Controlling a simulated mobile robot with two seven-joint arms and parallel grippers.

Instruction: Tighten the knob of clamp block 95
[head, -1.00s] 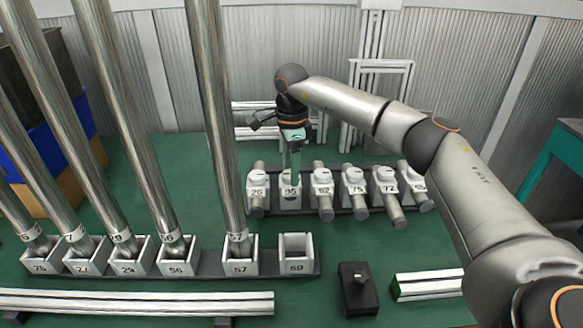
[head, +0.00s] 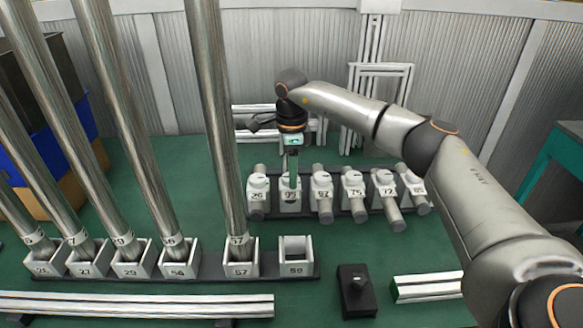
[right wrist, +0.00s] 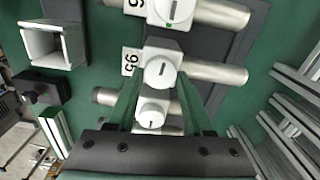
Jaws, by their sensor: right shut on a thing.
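Clamp block 95 (head: 290,198) is a small white block in the row of clamp blocks behind the tube stand. My right gripper (head: 293,183) points straight down onto its top. In the head view the gripper hides most of its knob. In the right wrist view the number 95 (right wrist: 130,62) shows beside the block, and the round white knob (right wrist: 159,71) has a dark line across it. The green fingertips of my right gripper (right wrist: 160,82) lie on either side of this knob and are shut on it. My left gripper is not in view.
Clamp block 26 (head: 258,190) is close on the left, and several similar knobbed blocks with grey tubes stand on the right. Tall steel tubes (head: 215,110) rise from numbered sockets at the left. Socket 59 (head: 296,257) is empty. A black block (head: 357,292) stands in front.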

